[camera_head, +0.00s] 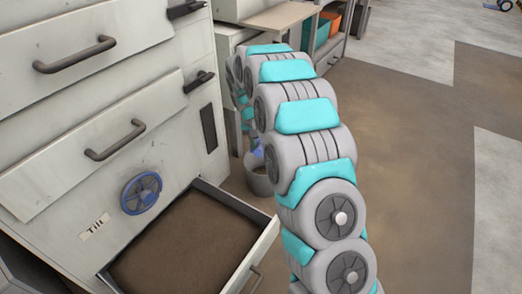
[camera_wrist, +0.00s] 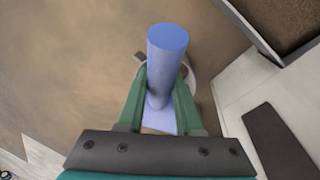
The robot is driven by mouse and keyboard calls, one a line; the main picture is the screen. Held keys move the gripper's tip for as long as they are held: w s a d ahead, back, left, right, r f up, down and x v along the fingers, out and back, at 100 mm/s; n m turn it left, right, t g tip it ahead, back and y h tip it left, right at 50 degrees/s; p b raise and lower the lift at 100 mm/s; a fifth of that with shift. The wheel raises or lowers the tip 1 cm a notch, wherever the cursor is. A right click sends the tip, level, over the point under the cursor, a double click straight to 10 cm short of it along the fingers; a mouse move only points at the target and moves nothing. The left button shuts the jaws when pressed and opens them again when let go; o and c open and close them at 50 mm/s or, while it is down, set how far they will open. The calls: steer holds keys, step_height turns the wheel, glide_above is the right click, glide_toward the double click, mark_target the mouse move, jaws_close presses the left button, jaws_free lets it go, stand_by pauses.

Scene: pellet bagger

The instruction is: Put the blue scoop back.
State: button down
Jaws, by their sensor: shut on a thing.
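The blue scoop shows in the wrist view as an upright blue cylinder handle (camera_wrist: 167,62) with a flatter blue part below it. My gripper (camera_wrist: 162,92) is shut on it, a green finger on each side. In the head view only a small bit of blue (camera_head: 257,153) shows below my gripper, over or in the mouth of a grey round pot (camera_head: 259,184). The pot's pale rim (camera_wrist: 191,78) shows behind the scoop in the wrist view. I cannot tell whether the scoop touches the pot, as my gripper and the scoop hide most of it.
The pot stands on the brown floor beside a worn white cabinet (camera_head: 120,110). A low drawer (camera_head: 255,255) stands open with a brown bottom or contents. A blue handwheel (camera_head: 141,193) is on the cabinet front. Shelves with bins (camera_head: 325,27) stand behind. Floor to the right is clear.

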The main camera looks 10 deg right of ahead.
steer(key=shift+s+a+f+t+h+b, duration=0.2)
steer(key=shift+s+f+t+h+b, duration=0.5)
steer(key=shift+b, duration=1.05)
steer(key=shift+r+t+b, duration=0.35)
steer(key=shift+t+b, duration=0.05)
steer(key=shift+b, duration=0.05)
